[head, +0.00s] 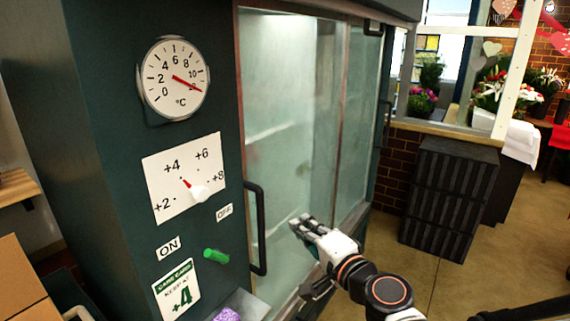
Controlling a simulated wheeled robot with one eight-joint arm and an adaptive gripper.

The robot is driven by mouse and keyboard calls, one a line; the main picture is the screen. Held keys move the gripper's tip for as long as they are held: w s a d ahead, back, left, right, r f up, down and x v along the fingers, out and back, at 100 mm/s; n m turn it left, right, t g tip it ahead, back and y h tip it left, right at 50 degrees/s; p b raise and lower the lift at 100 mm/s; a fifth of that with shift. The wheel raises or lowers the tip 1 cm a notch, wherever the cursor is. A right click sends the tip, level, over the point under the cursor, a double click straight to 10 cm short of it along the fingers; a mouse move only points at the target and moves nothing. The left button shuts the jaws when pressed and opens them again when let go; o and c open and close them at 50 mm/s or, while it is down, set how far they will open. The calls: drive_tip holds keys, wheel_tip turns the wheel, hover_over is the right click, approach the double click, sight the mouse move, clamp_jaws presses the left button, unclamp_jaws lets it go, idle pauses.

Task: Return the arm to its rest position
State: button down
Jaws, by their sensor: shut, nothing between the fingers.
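My gripper (302,223) is in the lower middle of the head view, at the end of my white and black arm, in front of a dark green cooler's glass door (290,120). Its fingers are shut and hold nothing. I cannot tell whether it touches the glass. On the cooler's side panel is a round dial thermometer (174,78) with a red needle near 10. Below it is a white setting plate (184,178) with a red-and-white knob (195,188) whose red end points up-left, between +2 and +4.
A black door handle (256,230) stands left of my gripper. A green switch (216,256) sits between ON and OFF labels, above a care card (175,294) reading +4. A black crate stack (447,197) stands right on open floor. Flowers (500,88) are behind.

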drive_tip(key=s+d+f+n+g+h, duration=0.2)
drive_tip(key=s+d+n+g+h, duration=0.2)
drive_tip(key=s+d, duration=0.3)
drive_tip(key=s+d+f+n+g+h, duration=0.3)
drive_tip(key=s+d+n, duration=0.3)
drive_tip(key=s, duration=0.5)
drive_tip(key=shift+s+d+f+n+g+h, duration=0.2)
drive_tip(key=shift+s+d+n+g+h, duration=0.15)
drive_tip(key=shift+d+g, duration=0.4)
